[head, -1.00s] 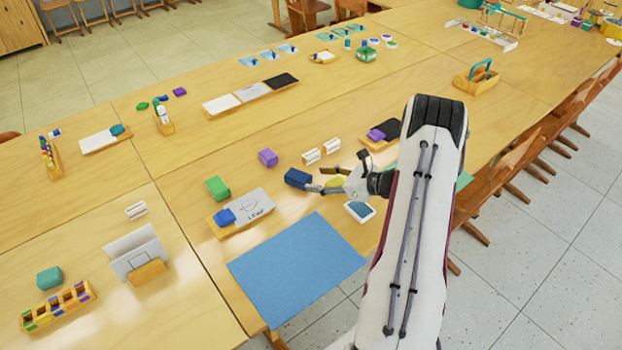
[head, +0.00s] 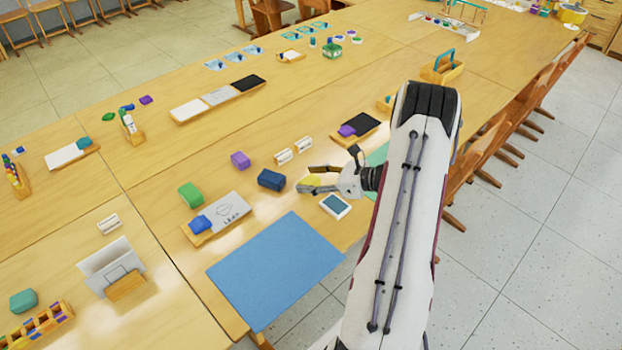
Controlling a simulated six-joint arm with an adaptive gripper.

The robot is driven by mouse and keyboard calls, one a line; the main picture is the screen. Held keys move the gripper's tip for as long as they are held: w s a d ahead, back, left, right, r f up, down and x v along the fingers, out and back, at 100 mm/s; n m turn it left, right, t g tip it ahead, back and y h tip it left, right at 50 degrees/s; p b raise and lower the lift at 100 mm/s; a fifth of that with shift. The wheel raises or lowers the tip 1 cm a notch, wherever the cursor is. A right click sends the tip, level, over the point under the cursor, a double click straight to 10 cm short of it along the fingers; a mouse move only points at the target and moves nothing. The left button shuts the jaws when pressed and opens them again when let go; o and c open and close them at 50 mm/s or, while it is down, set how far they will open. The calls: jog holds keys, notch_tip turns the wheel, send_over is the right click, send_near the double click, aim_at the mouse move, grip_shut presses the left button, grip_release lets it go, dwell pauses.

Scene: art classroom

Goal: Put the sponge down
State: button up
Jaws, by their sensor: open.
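My gripper (head: 305,179) is open, with its fingers pointing left, low over the table. A dark blue sponge-like block (head: 271,180) rests on the wooden table just left of the fingertips, with a small gap between. A yellow piece (head: 312,180) shows between my fingers; it is partly hidden, and I cannot tell if they touch it.
A blue mat (head: 275,270) lies in front.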

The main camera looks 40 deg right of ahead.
jog(key=shift+w+d+r, duration=0.1)
jog(key=shift+w+r, duration=0.35)
jog(key=w+r+m+h, duration=0.3)
jog(key=w+r+m, duration=0.15)
jog(key=r, duration=0.25)
jog(key=w+r+m+h, duration=0.3)
jog(key=r+m, duration=0.2)
jog(key=r, duration=0.2)
jog(key=s+a+r+m+g+h, duration=0.1)
jog(key=s+a+r+m+h, duration=0.1)
jog(key=a+r+m, duration=0.35)
jog(key=s+a+r+m+g+h, duration=0.1)
jog(key=a+r+m+h, duration=0.15)
jog(key=r+m, duration=0.5)
jog(key=s+a+r+m+g+y, duration=0.15)
jog(key=s+a+r+m, duration=0.35)
jog(key=s+a+m, duration=0.55)
jog(key=s+a+f+m+g+y, duration=0.1)
jog(key=s+a+f+m+y, duration=0.1)
jog(key=s+a, duration=0.6)
jog(key=s+a+f+m+g+y, duration=0.1)
jog(key=s+a+m+g+y, duration=0.1)
jog(key=s+a+m, duration=0.3)
jog(key=s+a, duration=0.4)
jog(key=s, duration=0.3)
jog(key=shift+s+a+f, duration=0.15)
jog(key=shift+a+f, duration=0.05)
jog(key=shift+f, duration=0.15)
